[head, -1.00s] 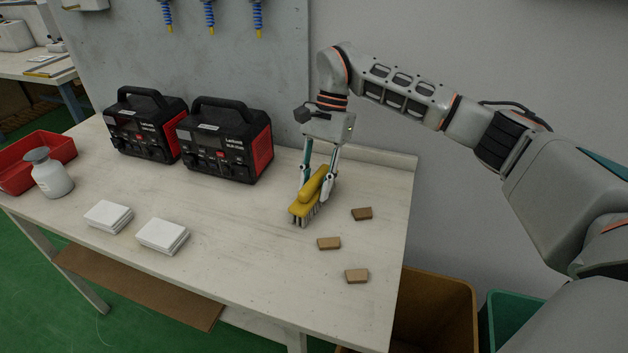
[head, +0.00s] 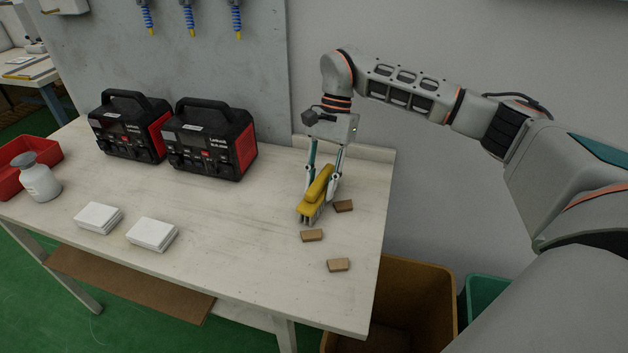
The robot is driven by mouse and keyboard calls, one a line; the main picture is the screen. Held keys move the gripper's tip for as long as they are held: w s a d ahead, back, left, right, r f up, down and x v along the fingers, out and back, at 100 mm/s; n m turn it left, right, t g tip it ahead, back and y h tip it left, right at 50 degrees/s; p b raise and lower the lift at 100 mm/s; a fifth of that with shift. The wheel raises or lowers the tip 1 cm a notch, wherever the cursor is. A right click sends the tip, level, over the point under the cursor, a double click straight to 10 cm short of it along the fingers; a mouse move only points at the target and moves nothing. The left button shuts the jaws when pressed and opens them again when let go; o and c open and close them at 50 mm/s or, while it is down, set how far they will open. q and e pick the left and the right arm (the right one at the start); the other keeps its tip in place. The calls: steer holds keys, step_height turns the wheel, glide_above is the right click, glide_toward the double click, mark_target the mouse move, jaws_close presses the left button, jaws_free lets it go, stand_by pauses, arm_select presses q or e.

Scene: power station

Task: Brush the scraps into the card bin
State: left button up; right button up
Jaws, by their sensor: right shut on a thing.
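My right gripper (head: 322,178) is shut on a yellow brush (head: 316,196), with its bristles down at or just above the table top. Three brown card scraps lie on the right part of the table: one scrap (head: 344,206) close to the right of the brush, one scrap (head: 312,236) just in front of it, and one scrap (head: 338,265) nearer the front edge. A brown-orange bin (head: 418,290) stands on the floor beyond the table's right edge. Whether it is the card bin I cannot read. My left gripper is not in view.
A green bin (head: 482,298) stands right of the brown one. Two black and red power units (head: 212,140) stand at the back of the table (head: 225,215). White stacks (head: 152,234), a bottle (head: 40,180) and a red tray (head: 50,151) are at left. The table's middle is clear.

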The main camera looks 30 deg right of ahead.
steer(key=shift+s+d+p, duration=0.3)
steer(key=shift+s+d, duration=0.15)
steer(key=shift+d, duration=0.05)
steer(key=shift+s+d+p, duration=0.7)
steer(key=shift+s+d, duration=0.45)
steer(key=shift+s, duration=0.3)
steer(key=shift+s+d, duration=0.3)
steer(key=shift+s, duration=0.05)
steer(key=shift+s+d+p, duration=0.4)
steer(key=shift+s, duration=0.05)
steer(key=shift+s+d+p, duration=0.6)
steer(key=shift+s+d, duration=0.5)
steer(key=shift+s, duration=0.2)
steer(key=shift+s+d+p, duration=0.55)
steer(key=shift+s+d, duration=0.55)
steer(key=shift+s, duration=0.2)
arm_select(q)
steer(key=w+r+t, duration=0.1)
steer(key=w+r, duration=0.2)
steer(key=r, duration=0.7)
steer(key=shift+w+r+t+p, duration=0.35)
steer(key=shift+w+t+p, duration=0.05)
arm_select(e)
steer(key=shift+s+d, duration=1)
steer(key=shift+s, duration=0.2)
